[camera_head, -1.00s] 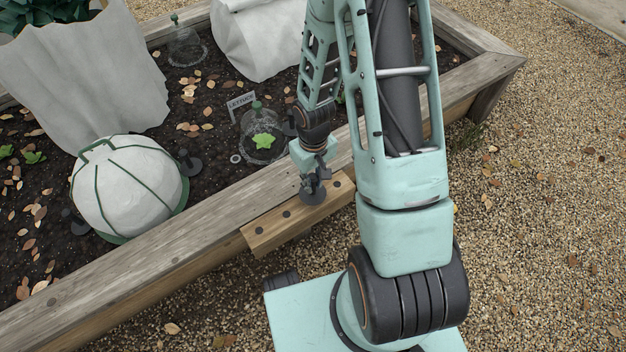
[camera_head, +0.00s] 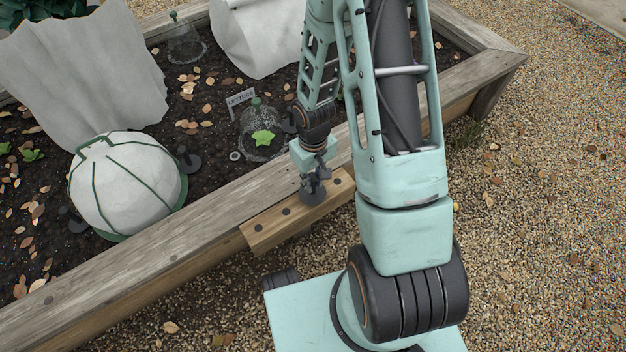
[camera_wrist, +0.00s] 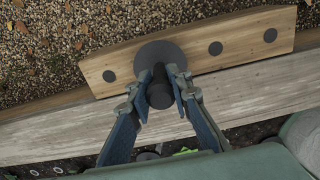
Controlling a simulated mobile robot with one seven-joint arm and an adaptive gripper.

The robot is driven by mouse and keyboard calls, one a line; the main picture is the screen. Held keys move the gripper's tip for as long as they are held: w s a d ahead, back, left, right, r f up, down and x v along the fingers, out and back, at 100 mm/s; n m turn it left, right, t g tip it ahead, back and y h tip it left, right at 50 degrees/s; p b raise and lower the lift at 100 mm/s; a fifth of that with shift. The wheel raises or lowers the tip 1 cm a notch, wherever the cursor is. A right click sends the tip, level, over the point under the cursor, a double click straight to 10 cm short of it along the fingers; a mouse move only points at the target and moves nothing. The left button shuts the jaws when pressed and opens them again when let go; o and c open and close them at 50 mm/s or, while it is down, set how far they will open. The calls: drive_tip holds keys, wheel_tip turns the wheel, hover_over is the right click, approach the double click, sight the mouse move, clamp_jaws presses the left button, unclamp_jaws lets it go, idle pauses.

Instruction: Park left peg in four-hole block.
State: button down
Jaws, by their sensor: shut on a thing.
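A dark peg (camera_wrist: 160,95) with a wide round disc (camera_wrist: 158,58) is held between the two fingers of my gripper (camera_wrist: 162,88). In the head view my gripper (camera_head: 312,184) is over the wooden four-hole block (camera_head: 262,234), which is fixed along the bed's edge. The wrist view shows the block (camera_wrist: 240,58) with one open hole left of the disc and two right of it. The disc covers the place of the other hole. Whether the peg's shank is in that hole is hidden. The disc looks on or very close to the block's top.
A white dome cover (camera_head: 126,186) with green ribs sits in the bed, with dark discs (camera_head: 188,160) beside it. A clear cloche (camera_head: 262,128) over a lettuce and a label sign (camera_head: 241,98) stand behind the block. The wooden bed rim (camera_head: 150,255) runs alongside.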

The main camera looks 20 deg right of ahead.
drive_tip(key=shift+f+b, duration=0.5)
drive_tip(key=shift+f, duration=0.15)
drive_tip(key=c, duration=1.7)
unclamp_jaws()
wheel_tip(320, 180, up, 12)
drive_tip(key=shift+r, duration=0.1)
